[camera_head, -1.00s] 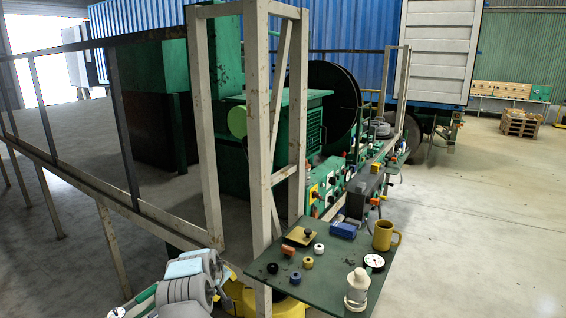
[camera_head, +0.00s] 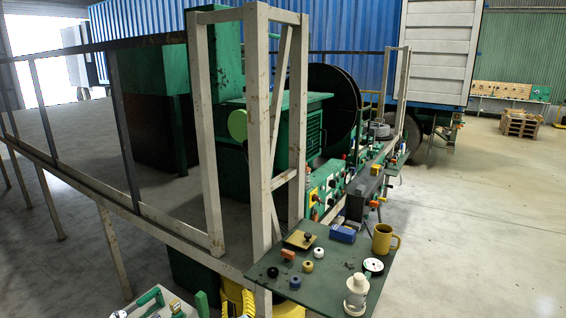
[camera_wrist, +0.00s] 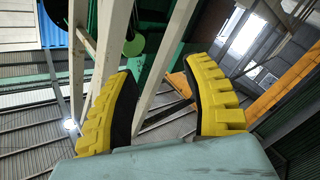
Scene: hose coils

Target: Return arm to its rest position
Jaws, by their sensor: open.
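My gripper (camera_wrist: 162,72) fills the lower half of the wrist view. Its two yellow ribbed fingers with dark inner pads stand wide apart, with nothing between them. The wrist camera looks up past them at pale frame posts (camera_wrist: 165,65) and the roof. In the head view, a yellow ribbed piece at the bottom edge, left of the green side table (camera_head: 330,262), may be a fingertip; most of the arm is out of that view.
The side table carries a mustard mug (camera_head: 384,240), a white lantern-like item (camera_head: 356,294), a blue box (camera_head: 343,233) and several small knobs. A rusty pale frame (camera_head: 257,130) rises beside it. A hose reel (camera_head: 336,105) stands behind.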

